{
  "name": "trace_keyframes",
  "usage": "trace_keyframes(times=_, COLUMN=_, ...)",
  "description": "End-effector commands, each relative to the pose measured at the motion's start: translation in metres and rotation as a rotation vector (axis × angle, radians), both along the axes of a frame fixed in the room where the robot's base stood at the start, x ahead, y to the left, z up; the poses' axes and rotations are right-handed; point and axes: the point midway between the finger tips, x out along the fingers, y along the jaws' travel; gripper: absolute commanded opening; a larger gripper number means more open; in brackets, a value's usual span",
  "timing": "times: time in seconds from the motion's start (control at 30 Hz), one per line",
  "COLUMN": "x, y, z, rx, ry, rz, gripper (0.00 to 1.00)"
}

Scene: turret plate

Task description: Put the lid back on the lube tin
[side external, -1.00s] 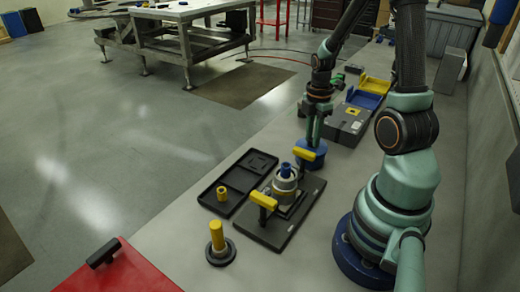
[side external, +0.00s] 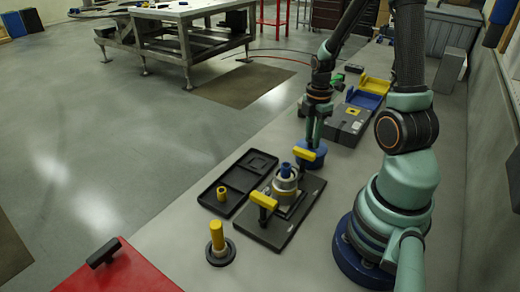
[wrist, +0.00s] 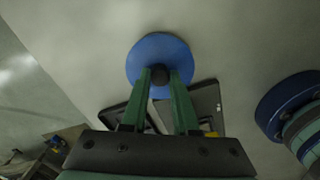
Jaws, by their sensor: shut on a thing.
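The lid is a round blue disc (wrist: 145,50) with a dark knob in the wrist view. My gripper (wrist: 160,76) is shut on the knob, with one green finger on each side. In the side external view my gripper (side external: 311,136) points down at the blue, round lube tin and lid (side external: 315,158), beyond the dark turret plate. At this size I cannot tell lid from tin, or whether the lid is seated or just above the tin. The lid hides the tin in the wrist view.
The dark plate (side external: 266,236) carries a metal turret with a blue top (side external: 286,170) and a yellow handle (side external: 263,200). A black compartment tray (side external: 232,175) lies to its left. A yellow-handled piece (side external: 217,243) stands in front. Grey, blue and yellow boxes (side external: 365,98) lie behind.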

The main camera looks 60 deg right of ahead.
Motion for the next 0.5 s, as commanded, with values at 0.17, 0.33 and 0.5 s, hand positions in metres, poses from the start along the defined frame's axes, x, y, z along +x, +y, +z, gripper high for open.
trace_keyframes(times=0.17, x=0.0002, y=-0.0001, z=-0.0004, rx=0.000, ry=0.000, rz=0.000, gripper=0.00)
trace_keyframes(times=0.33, x=0.0002, y=-0.0001, z=-0.0003, rx=0.000, ry=0.000, rz=0.000, gripper=0.00)
trace_keyframes(times=0.5, x=0.0002, y=-0.0001, z=-0.0003, rx=0.000, ry=0.000, rz=0.000, gripper=0.63)
